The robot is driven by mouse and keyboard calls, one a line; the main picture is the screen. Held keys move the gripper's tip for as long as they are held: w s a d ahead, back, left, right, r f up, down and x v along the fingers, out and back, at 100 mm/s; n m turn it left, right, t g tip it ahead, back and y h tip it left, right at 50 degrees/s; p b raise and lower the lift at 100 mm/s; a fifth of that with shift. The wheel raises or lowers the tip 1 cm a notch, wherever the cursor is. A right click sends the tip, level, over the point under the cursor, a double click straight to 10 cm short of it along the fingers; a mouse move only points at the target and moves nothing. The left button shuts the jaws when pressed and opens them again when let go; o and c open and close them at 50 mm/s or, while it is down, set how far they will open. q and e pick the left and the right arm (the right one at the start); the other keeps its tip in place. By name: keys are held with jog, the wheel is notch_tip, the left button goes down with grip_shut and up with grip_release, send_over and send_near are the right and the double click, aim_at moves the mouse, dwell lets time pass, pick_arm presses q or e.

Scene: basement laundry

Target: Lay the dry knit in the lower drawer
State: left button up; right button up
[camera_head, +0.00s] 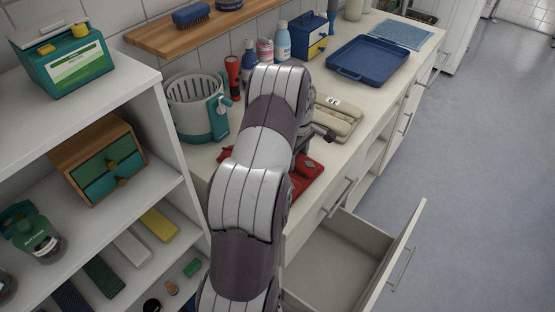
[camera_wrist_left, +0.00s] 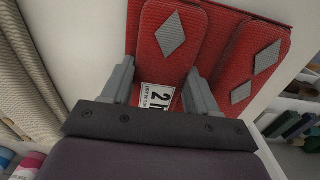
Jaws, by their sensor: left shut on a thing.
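A red folded knit (camera_head: 306,178) with grey diamonds lies on the counter, partly hidden behind my left arm. In the left wrist view, my left gripper (camera_wrist_left: 158,82) has its fingers on both sides of a fold of the red knit (camera_wrist_left: 172,32), shut on it, with a white tag (camera_wrist_left: 158,97) between them. A beige folded knit (camera_head: 338,115) with a white tag lies farther back on the counter; its ribbed edge shows in the left wrist view (camera_wrist_left: 38,75). An open drawer (camera_head: 335,262) below the counter looks empty where visible. My right gripper is out of view.
A grey-and-teal basket (camera_head: 192,105), a red torch (camera_head: 233,77) and bottles (camera_head: 283,42) stand along the wall. A blue tray (camera_head: 368,62) sits farther back. White shelves (camera_head: 130,215) stand at left. The floor at right is clear.

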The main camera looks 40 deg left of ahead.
pick_arm(q)
notch_tip(320, 180, up, 4)
jog(key=shift+w+r+b, duration=0.1)
jog(key=shift+r+b, duration=0.1)
jog(key=shift+b, duration=0.1)
notch_tip(320, 180, up, 6)
jog(key=p, duration=0.4)
jog(key=shift+f, duration=0.1)
jog(key=shift+f, duration=0.1)
